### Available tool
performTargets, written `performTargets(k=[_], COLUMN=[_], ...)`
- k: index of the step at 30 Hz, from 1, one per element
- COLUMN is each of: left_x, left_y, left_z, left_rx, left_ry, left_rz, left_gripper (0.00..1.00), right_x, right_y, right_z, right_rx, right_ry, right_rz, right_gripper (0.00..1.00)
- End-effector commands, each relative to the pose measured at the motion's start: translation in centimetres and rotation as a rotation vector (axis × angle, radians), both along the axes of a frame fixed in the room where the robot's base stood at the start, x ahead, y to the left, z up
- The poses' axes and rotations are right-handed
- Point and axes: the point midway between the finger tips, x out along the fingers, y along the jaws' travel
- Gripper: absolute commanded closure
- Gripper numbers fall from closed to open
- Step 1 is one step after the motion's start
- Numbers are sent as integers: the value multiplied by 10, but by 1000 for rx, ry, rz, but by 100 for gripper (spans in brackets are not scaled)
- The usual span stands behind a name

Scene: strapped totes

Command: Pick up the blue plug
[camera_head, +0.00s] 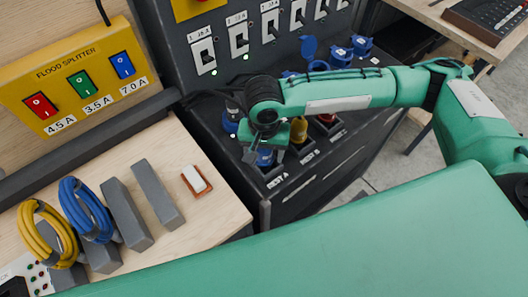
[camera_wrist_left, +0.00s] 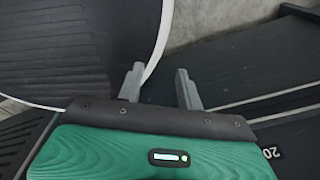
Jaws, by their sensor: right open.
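A blue plug (camera_head: 265,157) stands in the slot above the REST A label on the dark panel, in the head view. My right gripper (camera_head: 258,146) points down right at this plug, open, and covers part of it. Whether its fingers touch the plug I cannot tell. My left gripper (camera_wrist_left: 160,86) shows only in the left wrist view, with its two grey fingers apart and nothing between them.
A yellow plug (camera_head: 299,130) and a red one (camera_head: 327,120) stand right of the blue plug. Blue socket covers (camera_head: 361,45) lie behind. The wooden bench (camera_head: 205,215) holds a yellow flood splitter box (camera_head: 75,75), cable coils (camera_head: 88,210), grey blocks and an eraser-like piece (camera_head: 196,179).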

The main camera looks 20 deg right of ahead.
Motion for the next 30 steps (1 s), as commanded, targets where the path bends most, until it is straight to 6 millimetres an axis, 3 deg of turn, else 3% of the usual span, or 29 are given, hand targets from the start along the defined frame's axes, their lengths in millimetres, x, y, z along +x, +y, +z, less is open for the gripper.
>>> performTargets(k=[3,9,11,23,30], left_x=[-3,-2,-2,-1,0], left_y=[0,0,0,0,0], left_z=[0,0,0,-1,-6], left_rx=[1,1,1,0,0], left_ry=[4,4,4,2,0], left_rz=[0,0,0,1,1], left_gripper=[64,64,64,64,64], right_x=[0,0,0,0,1], right_y=[0,0,0,1,1], right_z=[0,0,0,9,49], right_rx=[0,0,0,2,3], right_ry=[0,0,0,-1,-4], right_rz=[0,0,0,0,1], right_gripper=[42,81,90,90,90])
